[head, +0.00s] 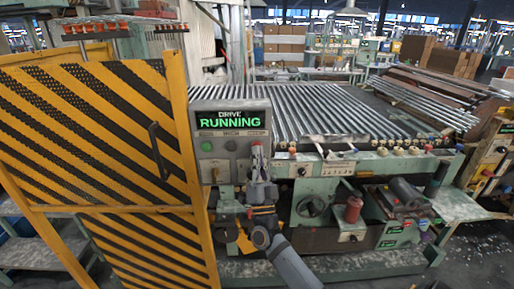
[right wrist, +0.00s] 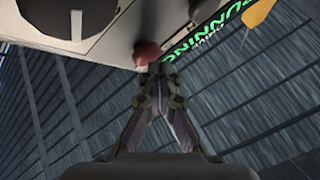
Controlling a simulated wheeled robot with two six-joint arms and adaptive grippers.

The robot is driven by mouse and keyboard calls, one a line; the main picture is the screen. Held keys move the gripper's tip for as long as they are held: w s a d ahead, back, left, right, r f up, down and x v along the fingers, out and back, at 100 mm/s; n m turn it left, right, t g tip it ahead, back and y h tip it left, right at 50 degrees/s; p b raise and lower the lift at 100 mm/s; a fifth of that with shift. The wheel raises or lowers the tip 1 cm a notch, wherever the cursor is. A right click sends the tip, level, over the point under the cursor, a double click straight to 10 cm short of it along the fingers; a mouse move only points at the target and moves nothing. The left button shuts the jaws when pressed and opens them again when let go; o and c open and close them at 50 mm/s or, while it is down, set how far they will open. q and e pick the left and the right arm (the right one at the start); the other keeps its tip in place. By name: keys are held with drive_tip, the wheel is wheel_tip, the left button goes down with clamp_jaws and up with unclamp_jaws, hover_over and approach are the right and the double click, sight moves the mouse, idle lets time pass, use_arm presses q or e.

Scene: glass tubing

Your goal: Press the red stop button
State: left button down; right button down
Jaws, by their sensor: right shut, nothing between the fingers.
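The red stop button (right wrist: 147,53) shows in the right wrist view as a small red knob on the pale face of the control panel. In the head view the grey control panel (head: 232,105) has a lit green "DRIVE RUNNING" display, and my gripper mostly covers the button's spot at its lower right. My right gripper (right wrist: 155,70) is shut and empty, its fingertips right at the button's edge. I cannot tell whether they touch it. The right gripper (head: 257,152) also shows in front of the panel in the head view. My left gripper is not in view.
A green button (head: 206,146) and a grey knob (head: 231,145) sit left of my gripper on the panel. A yellow-and-black striped guard (head: 95,130) stands close at left. The machine's bed of glass tubes (head: 310,110) lies behind and to the right.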

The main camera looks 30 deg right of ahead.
drive_tip(key=shift+w+d, duration=0.25)
drive_tip(key=shift+w, duration=0.15)
idle(0.5)
drive_tip(key=shift+s+a, duration=0.1)
drive_tip(key=shift+s, duration=0.05)
drive_tip(key=shift+s+a+p, duration=0.35)
drive_tip(key=shift+s+a, duration=0.05)
drive_tip(key=shift+s, duration=0.2)
drive_tip(key=s+a, duration=0.1)
drive_tip(key=s, duration=0.2)
drive_tip(key=s+a, duration=0.1)
drive_tip(key=shift+s+a+p, duration=0.15)
drive_tip(key=shift+a+p, duration=0.15)
drive_tip(key=shift+p, duration=0.05)
drive_tip(key=shift+f+y, duration=0.1)
drive_tip(key=shift+y, duration=0.2)
idle(0.6)
